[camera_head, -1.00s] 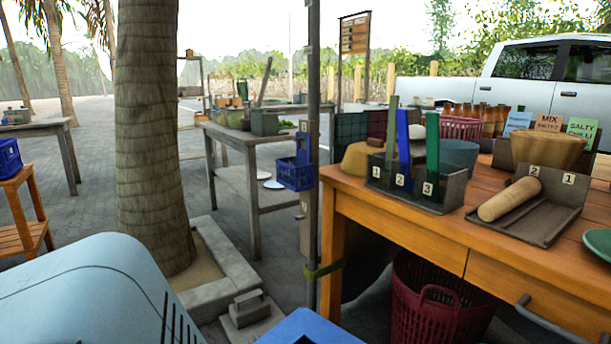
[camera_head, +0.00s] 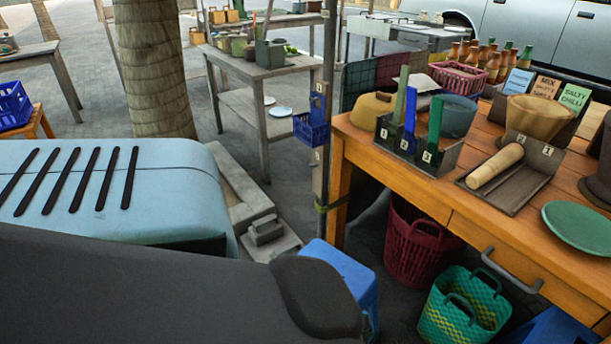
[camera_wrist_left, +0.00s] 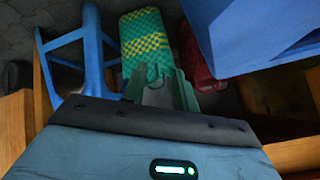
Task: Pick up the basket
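A green and yellow woven basket (camera_head: 463,306) with handles stands on the ground at the front of the wooden table. It also shows in the left wrist view (camera_wrist_left: 147,40). A maroon plastic basket (camera_head: 418,247) stands behind it under the table and also shows in the left wrist view (camera_wrist_left: 200,62). In the left wrist view my left gripper (camera_wrist_left: 160,72) has its two greenish fingers apart, with the woven basket beyond them. I cannot tell whether they touch it. The left gripper does not show in the head view. My right gripper is in neither view.
The wooden table (camera_head: 480,205) carries bottles, bowls and a green plate (camera_head: 580,226). A pale blue box-shaped thing (camera_head: 120,190) is at left.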

